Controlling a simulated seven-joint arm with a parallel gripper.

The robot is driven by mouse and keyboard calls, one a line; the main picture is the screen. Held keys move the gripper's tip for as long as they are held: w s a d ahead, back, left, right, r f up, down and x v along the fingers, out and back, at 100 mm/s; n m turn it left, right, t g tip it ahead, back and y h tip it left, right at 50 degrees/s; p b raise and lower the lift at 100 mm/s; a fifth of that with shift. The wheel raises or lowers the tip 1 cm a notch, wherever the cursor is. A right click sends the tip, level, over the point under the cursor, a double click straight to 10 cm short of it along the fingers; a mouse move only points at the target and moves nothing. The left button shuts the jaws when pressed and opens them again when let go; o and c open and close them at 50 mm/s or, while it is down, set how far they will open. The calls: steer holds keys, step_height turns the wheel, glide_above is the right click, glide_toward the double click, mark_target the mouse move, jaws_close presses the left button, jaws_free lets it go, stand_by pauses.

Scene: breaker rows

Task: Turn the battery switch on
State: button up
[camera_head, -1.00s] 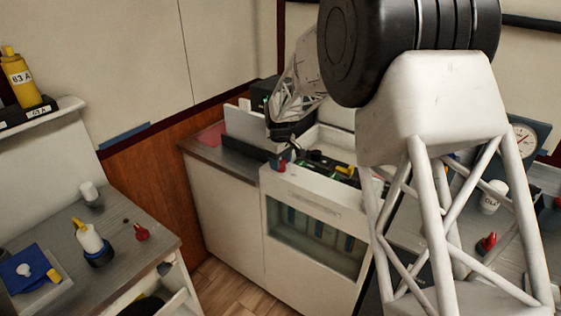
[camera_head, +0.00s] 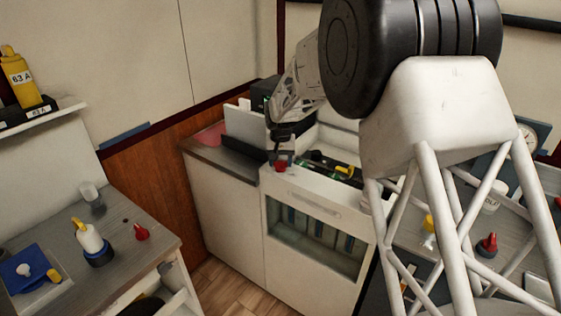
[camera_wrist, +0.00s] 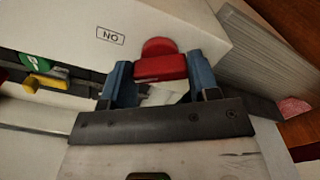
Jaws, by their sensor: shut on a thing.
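The red battery switch handle (camera_head: 281,168) is at the left front corner of the white unit (camera_head: 315,197). In the wrist view the red handle (camera_wrist: 160,63) sits between the two blue fingers of my gripper (camera_wrist: 161,78), which is shut on it. A small label (camera_wrist: 110,36) with the letters O and N, upside down in this view, is on the white panel beside the handle. In the head view my gripper (camera_head: 283,152) is directly over the switch, and its fingertips are hard to make out.
A yellow lever (camera_wrist: 48,82) and a green round part (camera_wrist: 36,61) are near the handle. A dark rail (camera_head: 243,147) runs along the counter to the left. Another red knob (camera_head: 487,243) stands at right and one (camera_head: 141,232) on the left counter.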

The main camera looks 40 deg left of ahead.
mark_target(281, 161)
steer(key=m, duration=0.6)
steer(key=shift+m, duration=0.4)
steer(key=o, duration=0.9)
steer(key=shift+r, duration=0.1)
steer(key=shift+r, duration=3.85)
